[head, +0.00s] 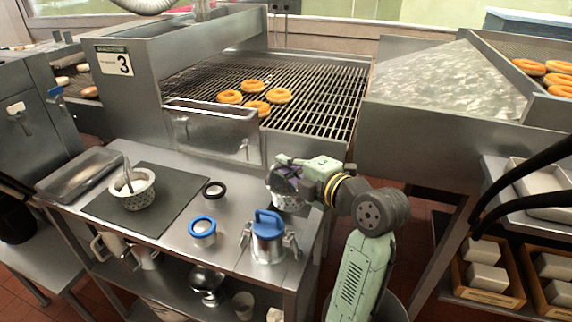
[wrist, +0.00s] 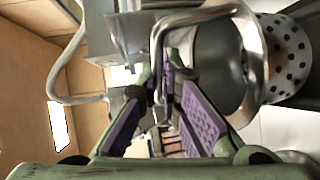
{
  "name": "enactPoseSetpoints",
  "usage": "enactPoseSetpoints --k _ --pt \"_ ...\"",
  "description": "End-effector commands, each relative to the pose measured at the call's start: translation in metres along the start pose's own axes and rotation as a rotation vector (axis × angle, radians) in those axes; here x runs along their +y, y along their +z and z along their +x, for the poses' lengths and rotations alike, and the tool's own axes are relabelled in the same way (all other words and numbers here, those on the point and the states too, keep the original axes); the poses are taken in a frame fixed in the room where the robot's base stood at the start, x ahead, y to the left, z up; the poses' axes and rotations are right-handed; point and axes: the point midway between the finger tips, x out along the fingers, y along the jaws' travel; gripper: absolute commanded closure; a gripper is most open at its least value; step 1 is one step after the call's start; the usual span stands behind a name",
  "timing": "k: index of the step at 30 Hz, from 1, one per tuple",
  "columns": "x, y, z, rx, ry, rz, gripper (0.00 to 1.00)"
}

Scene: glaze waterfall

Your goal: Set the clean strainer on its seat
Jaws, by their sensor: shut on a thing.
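My gripper (head: 285,168) is over the right end of the steel bench. In the wrist view, its purple-padded fingers (wrist: 168,105) are closed around the bent metal handle of a strainer (wrist: 282,55). This strainer has a metal rim and a pale basket with dark holes; in the head view, its basket (head: 287,197) hangs below my gripper, partly hidden. I cannot tell whether it touches anything underneath. A second perforated strainer (head: 133,200), with a handle sticking up, stands on a dark mat at the left. I cannot make out the seat.
A blue-lidded canister (head: 267,243) with side clamps stands in front of the held strainer. A blue-ringed cup (head: 203,238) and a black ring (head: 214,197) are left of it. An empty tray (head: 80,175) lies at the far left. The conveyor grill (head: 315,90) carries doughnuts behind.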

Motion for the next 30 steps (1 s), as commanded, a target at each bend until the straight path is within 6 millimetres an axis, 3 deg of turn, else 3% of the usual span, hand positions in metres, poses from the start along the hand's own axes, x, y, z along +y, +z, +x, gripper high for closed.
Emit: enactPoseSetpoints --k 30 --pt "-0.065 0.004 0.012 0.000 0.001 0.000 1.00"
